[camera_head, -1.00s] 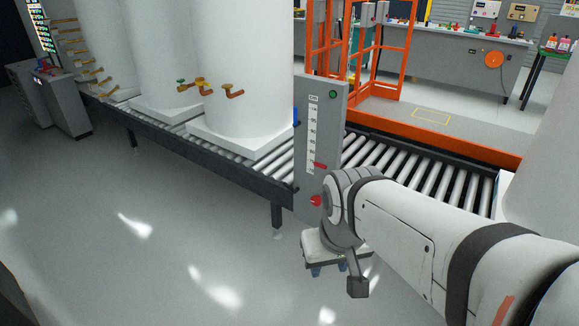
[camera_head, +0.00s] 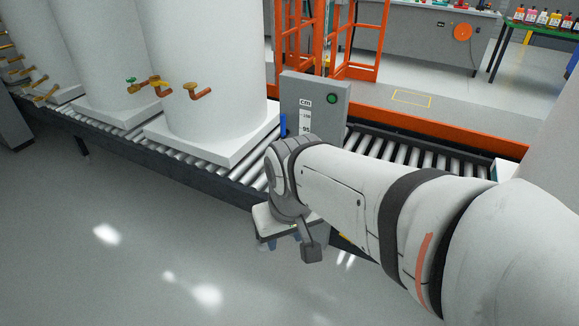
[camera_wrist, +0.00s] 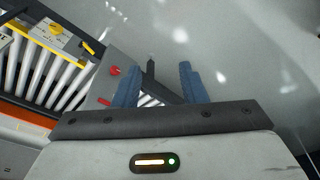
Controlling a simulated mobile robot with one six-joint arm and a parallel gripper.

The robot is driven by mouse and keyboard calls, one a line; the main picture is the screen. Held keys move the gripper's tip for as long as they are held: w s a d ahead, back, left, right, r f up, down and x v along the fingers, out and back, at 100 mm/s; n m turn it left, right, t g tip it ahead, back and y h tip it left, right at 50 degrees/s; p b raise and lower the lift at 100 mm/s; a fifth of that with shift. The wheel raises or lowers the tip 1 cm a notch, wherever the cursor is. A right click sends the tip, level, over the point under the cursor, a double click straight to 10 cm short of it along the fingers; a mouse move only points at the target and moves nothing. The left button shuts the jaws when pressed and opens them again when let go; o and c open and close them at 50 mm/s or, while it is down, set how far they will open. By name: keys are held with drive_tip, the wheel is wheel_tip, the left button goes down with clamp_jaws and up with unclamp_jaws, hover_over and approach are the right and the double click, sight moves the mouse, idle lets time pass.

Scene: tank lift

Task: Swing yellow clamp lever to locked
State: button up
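A small yellow-orange piece (camera_wrist: 88,48), possibly the clamp lever, shows in the wrist view by the dark conveyor edge, upper left of my gripper. In the head view the gripper (camera_head: 284,241) is mostly hidden under my wrist, in front of the conveyor.
A grey panel (camera_head: 333,100) with a scale and green button stands beside the roller conveyor (camera_head: 240,165); its red knob (camera_wrist: 115,70) shows in the wrist view. White tanks (camera_head: 195,70) with brass pipes stand on the conveyor. The floor at front left is clear.

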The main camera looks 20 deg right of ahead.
drive_tip(key=shift+s, duration=0.1)
drive_tip(key=w+d+f+m+t+h+b, duration=0.1)
drive_tip(key=w+d+f+m+t+b, duration=0.4)
drive_tip(key=w+d+f, duration=0.7)
drive_tip(key=w+d+f+m+t+h+b, duration=0.25)
drive_tip(key=w+d+f+m, duration=0.6)
drive_tip(key=w, duration=0.65)
drive_tip(key=s+d+f+m+t+b, duration=0.15)
drive_tip(key=d+f+m+b, duration=0.35)
drive_tip(key=f, duration=0.7)
drive_tip(key=d+f+m+t+b, duration=0.1)
drive_tip(key=d+f+m+t, duration=0.35)
drive_tip(key=f, duration=0.75)
drive_tip(key=s+d+f+m+h+b, duration=0.2)
drive_tip(key=s+d+f+m+h, duration=0.15)
drive_tip(key=s+f, duration=0.3)
drive_tip(key=shift+t+y, duration=0.4)
drive_tip(key=shift+t, duration=0.05)
drive_tip(key=x, duration=0.5)
drive_tip(key=b+x, duration=0.1)
drive_tip(key=x, duration=0.2)
drive_tip(key=shift+w+f, duration=0.3)
drive_tip(key=shift+f, duration=0.05)
